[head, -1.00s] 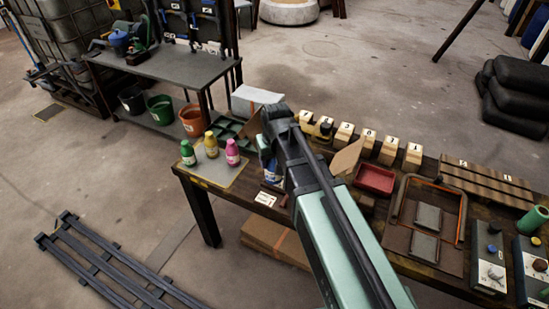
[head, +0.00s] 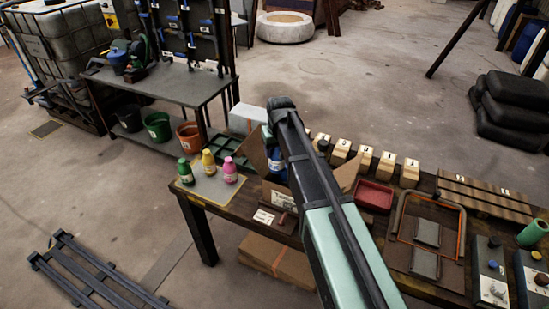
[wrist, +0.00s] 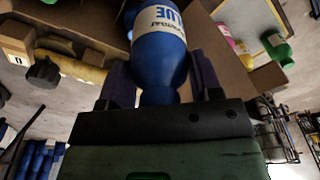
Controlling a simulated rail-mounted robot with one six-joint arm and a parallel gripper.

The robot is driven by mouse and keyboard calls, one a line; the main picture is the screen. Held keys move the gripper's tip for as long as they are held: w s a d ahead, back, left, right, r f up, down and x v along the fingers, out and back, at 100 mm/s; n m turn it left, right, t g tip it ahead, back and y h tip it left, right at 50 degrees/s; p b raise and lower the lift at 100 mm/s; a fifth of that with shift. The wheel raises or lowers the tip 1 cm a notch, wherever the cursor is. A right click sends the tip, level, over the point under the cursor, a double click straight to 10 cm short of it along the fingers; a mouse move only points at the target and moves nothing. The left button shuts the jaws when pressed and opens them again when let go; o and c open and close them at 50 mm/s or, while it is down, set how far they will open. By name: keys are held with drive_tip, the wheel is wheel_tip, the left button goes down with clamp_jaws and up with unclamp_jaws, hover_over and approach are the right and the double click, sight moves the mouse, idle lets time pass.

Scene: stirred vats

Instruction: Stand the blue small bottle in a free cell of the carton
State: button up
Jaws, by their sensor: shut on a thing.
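The blue small bottle (head: 277,164) shows between the raised flaps of the carton (head: 279,194), above its front wall. In the wrist view the bottle (wrist: 158,50) is held between the fingers of my gripper (wrist: 162,82), its white label reading BLUE. My gripper is shut on it. In the head view my arm hides most of the gripper and much of the carton's opening. Carton cardboard (wrist: 225,45) also shows beside the bottle in the wrist view. I cannot tell how deep the bottle is or which cells are free.
Green (head: 185,172), yellow (head: 208,161) and pink (head: 230,173) bottles stand on a mat left of the carton. A green crate (head: 232,146) lies behind them. Numbered wooden blocks (head: 364,159) and a red tray (head: 375,195) are to the right.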

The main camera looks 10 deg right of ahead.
drive_tip(key=shift+f, duration=0.1)
idle(0.3)
drive_tip(key=shift+f+b, duration=0.8)
drive_tip(key=shift+b, duration=0.15)
drive_tip(key=shift+f+b, duration=1.4)
drive_tip(key=shift+f+b, duration=1)
drive_tip(key=shift+f+b, duration=0.85)
